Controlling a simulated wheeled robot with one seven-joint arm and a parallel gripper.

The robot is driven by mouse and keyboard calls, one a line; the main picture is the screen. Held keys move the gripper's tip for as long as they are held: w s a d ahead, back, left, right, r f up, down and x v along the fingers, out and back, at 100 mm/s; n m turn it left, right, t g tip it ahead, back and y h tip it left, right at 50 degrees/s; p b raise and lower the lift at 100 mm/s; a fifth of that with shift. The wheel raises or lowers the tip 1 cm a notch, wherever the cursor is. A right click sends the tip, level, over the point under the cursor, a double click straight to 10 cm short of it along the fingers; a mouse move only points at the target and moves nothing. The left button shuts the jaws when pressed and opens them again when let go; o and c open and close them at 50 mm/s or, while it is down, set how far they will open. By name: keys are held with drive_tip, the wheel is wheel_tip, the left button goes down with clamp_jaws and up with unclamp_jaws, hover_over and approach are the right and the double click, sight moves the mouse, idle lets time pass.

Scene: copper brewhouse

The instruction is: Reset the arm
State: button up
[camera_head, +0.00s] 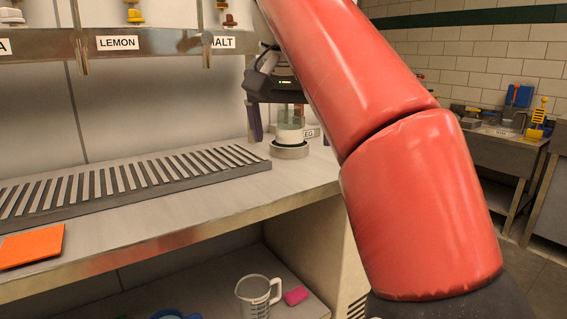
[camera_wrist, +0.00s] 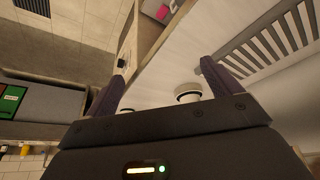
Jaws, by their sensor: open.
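My red arm crosses the head view from the top to the lower right. My dark gripper (camera_head: 277,128) is behind it, over the right end of the counter (camera_head: 210,205), with its fingers pointing down. In the wrist view, my gripper (camera_wrist: 163,74) shows two purple-grey fingers spread wide, with nothing clamped. A clear cup with a pale lower part (camera_head: 290,132) stands upright on a round metal-rimmed base (camera_head: 289,151) close by the fingers. In the wrist view, a round white-topped thing (camera_wrist: 188,92) shows between the fingers, nearer the right one. I cannot tell whether either finger touches it.
A slatted drain grate (camera_head: 130,180) runs along the counter, with an orange board (camera_head: 32,246) at its front left. Labelled taps (camera_head: 118,43) hang above. A clear jug (camera_head: 257,296) and a pink block (camera_head: 296,296) are on the shelf below. A sink bench (camera_head: 500,145) stands far right.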

drive_tip(key=s+d+f+n, duration=0.2)
drive_tip(key=s+d+f, duration=0.4)
drive_tip(key=d+f, duration=0.55)
drive_tip(key=s+d+f, duration=0.1)
drive_tip(key=s+f, duration=0.2)
drive_tip(key=f, duration=0.3)
drive_tip(key=s+f, duration=0.4)
drive_tip(key=f, duration=0.3)
drive_tip(key=s+d+f+t, duration=0.1)
drive_tip(key=s+f, duration=0.3)
drive_tip(key=f, duration=0.3)
drive_tip(key=shift+s+d+f+y, duration=0.25)
drive_tip(key=shift+d+y, duration=0.1)
drive_tip(key=shift+y, duration=0.05)
drive_tip(key=shift+c, duration=0.2)
